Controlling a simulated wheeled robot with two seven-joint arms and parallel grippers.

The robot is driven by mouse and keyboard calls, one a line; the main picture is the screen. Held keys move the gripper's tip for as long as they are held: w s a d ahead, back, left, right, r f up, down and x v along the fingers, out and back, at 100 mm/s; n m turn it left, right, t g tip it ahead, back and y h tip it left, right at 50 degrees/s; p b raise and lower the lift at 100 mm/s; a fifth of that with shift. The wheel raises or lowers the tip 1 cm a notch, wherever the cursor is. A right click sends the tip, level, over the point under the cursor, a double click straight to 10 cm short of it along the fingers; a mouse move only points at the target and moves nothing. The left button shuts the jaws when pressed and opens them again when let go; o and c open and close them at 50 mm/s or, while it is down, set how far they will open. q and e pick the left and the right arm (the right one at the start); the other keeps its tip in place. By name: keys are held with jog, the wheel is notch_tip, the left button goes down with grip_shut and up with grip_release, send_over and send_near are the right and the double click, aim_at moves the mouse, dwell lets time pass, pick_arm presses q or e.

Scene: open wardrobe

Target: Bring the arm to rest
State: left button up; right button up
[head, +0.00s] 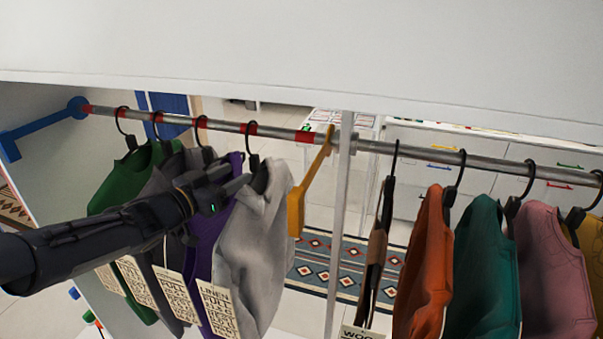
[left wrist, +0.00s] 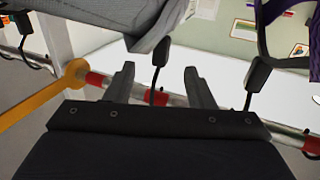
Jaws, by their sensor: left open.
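My left gripper (head: 236,178) reaches in from the left, in front of the hanging clothes, with its tips by the upper part of a grey shirt (head: 258,255). In the left wrist view its two fingers (left wrist: 158,82) stand apart. The black hanger (left wrist: 160,56) of the grey shirt shows between them, with clear gaps on both sides. The grey shirt hangs by its hook (head: 252,138) from the metal rail (head: 225,126), at a red band. My right gripper is not in view.
Purple (head: 206,228), dark grey and green (head: 125,180) garments hang left of the grey shirt. A yellow divider (head: 308,185) and upright post (head: 341,220) stand right of it. Orange (head: 425,270), teal (head: 480,270) and pink (head: 552,275) garments hang beyond. A white panel (head: 300,50) spans above.

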pick_arm(q)
jog(key=shift+s+a, duration=0.1)
jog(key=s+a+f+n+g+y+b, duration=0.1)
jog(key=s+a+f+n+y, duration=0.1)
jog(key=s+a+n+y, duration=0.35)
jog(key=s+a+f+n+g+y+b, duration=0.1)
jog(key=s+a+f+n+y, duration=0.2)
jog(key=s+a+y, duration=0.45)
jog(key=s+d+f+g+h, duration=0.3)
jog(key=s+d+f, duration=0.1)
jog(key=s, duration=0.7)
jog(key=s+d+f+g+h, duration=0.2)
jog(key=s+f, duration=0.4)
jog(key=s, duration=0.5)
jog(key=shift+s+d+f+n+g+h, duration=0.2)
jog(key=shift+d+f+n+g+h, duration=0.2)
jog(key=shift+d+g, duration=0.5)
jog(key=shift+d, duration=0.1)
